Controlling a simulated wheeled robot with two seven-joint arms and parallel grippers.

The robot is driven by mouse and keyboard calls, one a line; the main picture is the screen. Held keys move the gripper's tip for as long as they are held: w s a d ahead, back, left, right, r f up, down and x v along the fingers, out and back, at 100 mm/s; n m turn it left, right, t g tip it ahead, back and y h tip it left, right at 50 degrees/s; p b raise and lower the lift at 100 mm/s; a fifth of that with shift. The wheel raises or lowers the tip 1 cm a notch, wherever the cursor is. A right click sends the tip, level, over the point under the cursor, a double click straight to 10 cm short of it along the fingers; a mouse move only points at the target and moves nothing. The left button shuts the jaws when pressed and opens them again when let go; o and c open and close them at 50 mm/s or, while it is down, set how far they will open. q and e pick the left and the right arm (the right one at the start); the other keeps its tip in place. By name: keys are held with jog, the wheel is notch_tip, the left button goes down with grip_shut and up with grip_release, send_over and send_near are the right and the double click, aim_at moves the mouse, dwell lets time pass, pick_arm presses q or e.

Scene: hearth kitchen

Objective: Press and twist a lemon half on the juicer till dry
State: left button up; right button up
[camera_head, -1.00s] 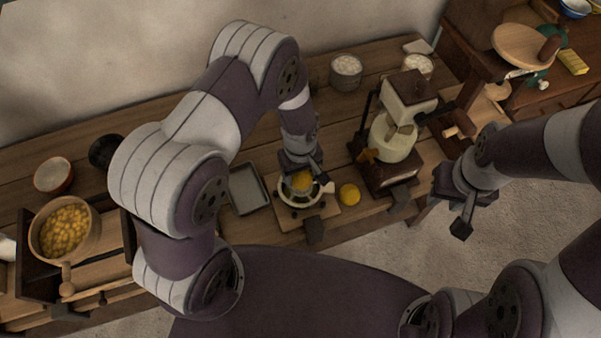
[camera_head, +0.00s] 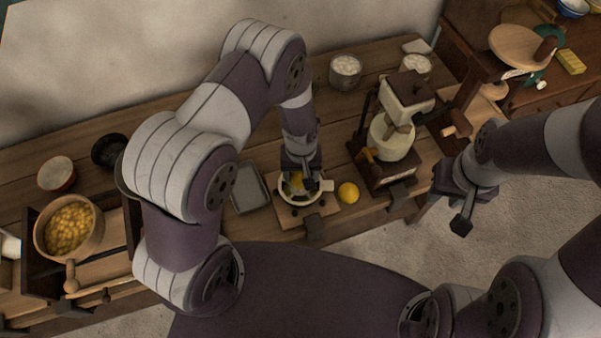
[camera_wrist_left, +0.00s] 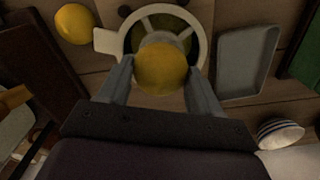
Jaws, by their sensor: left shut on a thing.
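A yellow lemon half (camera_wrist_left: 161,69) is held between the two fingers of my left gripper (camera_wrist_left: 160,82). In the head view my left gripper (camera_head: 300,182) points down over the juicer (camera_head: 322,187), a pale round dish with a side handle on a wooden board. The juicer's rim also shows in the left wrist view (camera_wrist_left: 203,42). The lemon half covers the juicer's middle, so I cannot tell how firmly they touch. Another lemon (camera_head: 348,193) lies to the right of the juicer. My right gripper (camera_head: 461,222) hangs over the floor at the right, away from the juicer; its jaw gap is unclear.
A grey tray (camera_head: 251,190) lies left of the juicer. A coffee-grinder-like machine (camera_head: 391,137) stands close on the right. A pan of yellow pieces (camera_head: 70,229) is at far left. White-filled jars (camera_head: 345,68) stand at the back.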

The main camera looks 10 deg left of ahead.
pick_arm(q)
jog(key=n, duration=0.3)
jog(key=shift+s+a+n+p, duration=0.1)
jog(key=shift+s+n+p, duration=0.1)
jog(key=shift+n+p, duration=0.1)
jog(key=n, duration=0.3)
jog(key=shift+f, duration=0.1)
jog(key=m, duration=0.6)
jog(key=shift+w+f+m, duration=0.15)
jog(key=shift+m, duration=0.15)
jog(key=n, duration=0.3)
jog(key=shift+p, duration=0.3)
jog(key=n, duration=0.3)
jog(key=shift+n, duration=0.4)
notch_tip(320, 180, up, 7)
jog(key=p, duration=0.6)
